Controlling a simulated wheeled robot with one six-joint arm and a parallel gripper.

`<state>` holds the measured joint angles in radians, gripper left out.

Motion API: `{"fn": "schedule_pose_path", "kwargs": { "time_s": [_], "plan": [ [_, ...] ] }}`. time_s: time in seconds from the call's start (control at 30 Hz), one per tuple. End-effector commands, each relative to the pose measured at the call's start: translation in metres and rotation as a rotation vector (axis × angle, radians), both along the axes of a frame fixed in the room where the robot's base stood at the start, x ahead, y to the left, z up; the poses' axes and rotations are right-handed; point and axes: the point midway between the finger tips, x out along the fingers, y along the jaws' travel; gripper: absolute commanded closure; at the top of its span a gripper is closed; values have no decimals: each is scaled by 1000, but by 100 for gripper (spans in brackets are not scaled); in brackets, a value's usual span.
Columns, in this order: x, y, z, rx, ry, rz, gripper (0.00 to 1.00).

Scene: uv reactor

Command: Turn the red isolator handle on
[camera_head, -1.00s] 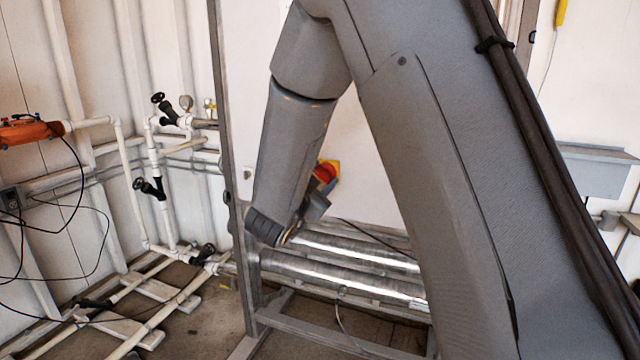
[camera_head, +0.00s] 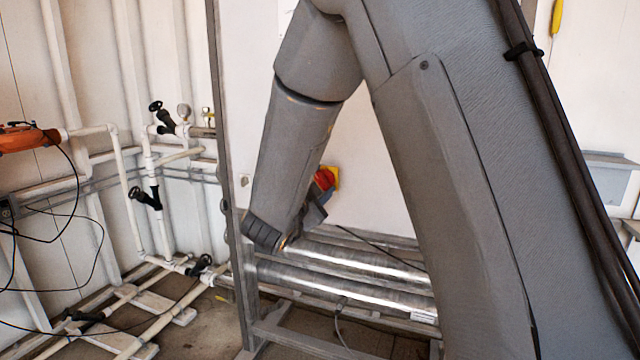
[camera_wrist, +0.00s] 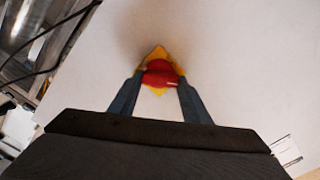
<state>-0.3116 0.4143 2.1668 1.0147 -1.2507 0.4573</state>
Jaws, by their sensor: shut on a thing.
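The red isolator handle (camera_wrist: 160,73) sits on a yellow plate (camera_wrist: 158,53) on the white panel in the wrist view. The plate appears as a diamond there. In the head view the red handle (camera_head: 324,179) and yellow plate (camera_head: 335,178) show just right of my forearm, partly hidden by it. My gripper (camera_wrist: 160,82) has one finger on each side of the handle and is shut on it. In the head view my gripper (camera_head: 318,200) is mostly hidden behind my wrist.
Shiny metal tubes (camera_head: 350,285) run in a frame below the panel. A dark cable (camera_head: 375,247) hangs below the panel. White pipes with black valves (camera_head: 146,195) stand at the left, beside an orange device (camera_head: 28,138). The white panel (camera_head: 365,150) around the handle is mostly bare.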

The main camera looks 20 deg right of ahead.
Motion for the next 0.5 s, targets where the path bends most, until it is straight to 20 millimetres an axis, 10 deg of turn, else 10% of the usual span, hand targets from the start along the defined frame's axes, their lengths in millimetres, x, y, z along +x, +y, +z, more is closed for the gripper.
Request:
{"fn": "schedule_pose_path", "kwargs": {
  "time_s": [0.13, 0.5],
  "plan": [
    [0, 0, 0, 0, 0, -1, 38],
    [-3, 3, 0, 0, 0, 1, 38]
  ]
}}
